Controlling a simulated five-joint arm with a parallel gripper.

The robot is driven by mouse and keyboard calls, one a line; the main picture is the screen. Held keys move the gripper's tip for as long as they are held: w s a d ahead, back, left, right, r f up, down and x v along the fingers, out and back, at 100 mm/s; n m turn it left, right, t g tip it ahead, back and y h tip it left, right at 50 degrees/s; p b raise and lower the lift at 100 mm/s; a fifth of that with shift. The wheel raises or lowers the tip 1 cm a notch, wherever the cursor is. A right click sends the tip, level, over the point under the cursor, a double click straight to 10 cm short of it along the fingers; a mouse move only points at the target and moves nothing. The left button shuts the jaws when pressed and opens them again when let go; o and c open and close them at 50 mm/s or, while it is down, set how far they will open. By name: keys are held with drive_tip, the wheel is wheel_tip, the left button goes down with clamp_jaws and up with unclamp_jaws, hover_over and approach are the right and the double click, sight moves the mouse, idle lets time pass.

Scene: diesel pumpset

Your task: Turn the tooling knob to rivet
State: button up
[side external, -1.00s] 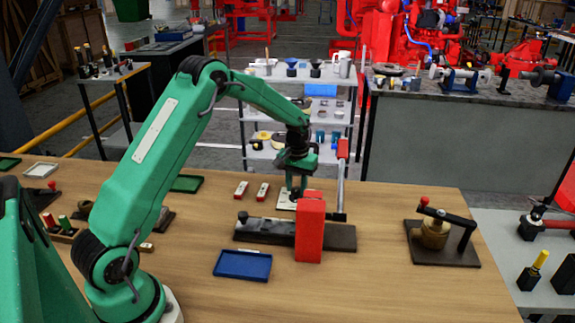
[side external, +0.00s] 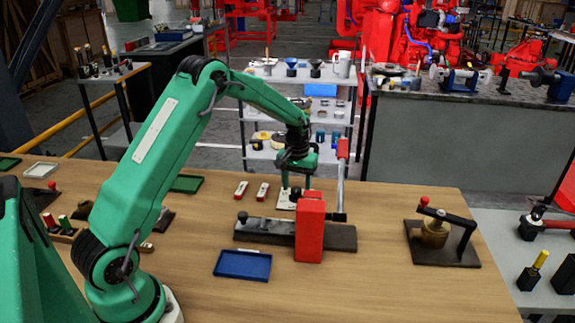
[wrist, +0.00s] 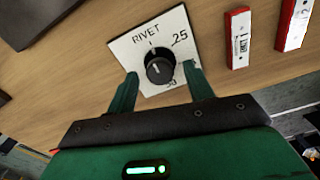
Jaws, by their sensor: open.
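The tooling knob (wrist: 160,70) is black and round, on a white square dial plate (wrist: 132,45) marked RIVET, 25 and 30. RIVET is at the top of the plate in the wrist view. A small pale line shows on the knob's face; its exact direction is hard to tell. My gripper (wrist: 160,72) is open, with one green finger on each side of the knob and visible gaps between. In the side view my gripper (side external: 296,180) points down over the plate (side external: 285,200), and the red block hides part of it.
A red upright block (side external: 310,230) on a dark base (side external: 265,230) with a lever stands just in front. Two red-and-white pieces (side external: 241,189) (side external: 262,192) lie left of the plate. A blue tray (side external: 242,264) lies nearer.

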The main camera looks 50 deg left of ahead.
sight(296, 190)
wheel_tip(296, 190, up, 8)
drive_tip(key=shift+f, duration=0.25)
drive_tip(key=shift+r, duration=0.2)
idle(0.5)
drive_tip(key=s+d+r+m+t, duration=0.3)
drive_tip(key=s+d+r, duration=0.6)
drive_tip(key=s+r, duration=0.45)
drive_tip(key=s+d+m+t, duration=0.1)
drive_tip(key=s+d, duration=0.1)
drive_tip(key=s, duration=0.6)
drive_tip(key=s+d+m+t, duration=0.1)
drive_tip(key=s+d+m, duration=0.1)
drive_tip(key=s, duration=0.6)
drive_tip(key=shift+d+r+m+t, duration=0.15)
drive_tip(key=shift+d+m+t, duration=0.15)
drive_tip(key=shift+d, duration=0.45)
